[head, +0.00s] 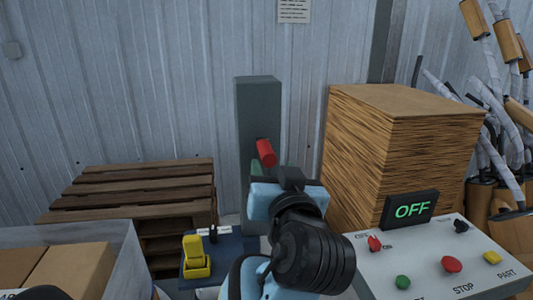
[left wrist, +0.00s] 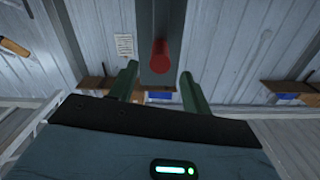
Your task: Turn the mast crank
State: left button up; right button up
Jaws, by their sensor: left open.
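The mast (head: 257,105) is a dark grey upright post against the corrugated wall. Its crank has a red handle (head: 265,152) sticking out from the front face. In the left wrist view the red handle (left wrist: 159,54) appears centred just beyond the fingertips, in front of the grey mast (left wrist: 160,20). My left gripper (head: 257,169) is just below and in front of the handle, partly hidden by its own wrist. In the left wrist view its green fingers (left wrist: 159,72) are spread apart with nothing between them. The crank's arm is hidden. My right gripper is not in view.
A wooden pallet stack (head: 140,190) stands left of the mast, a tall cardboard stack (head: 360,150) to its right. A control panel (head: 430,262) with an OFF display (head: 411,209) is front right. A yellow part (head: 196,260) sits on a blue-black box.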

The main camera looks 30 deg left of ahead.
aim_at(267, 154)
pick_arm(q)
jog(key=shift+x, duration=3.85)
grip_shut()
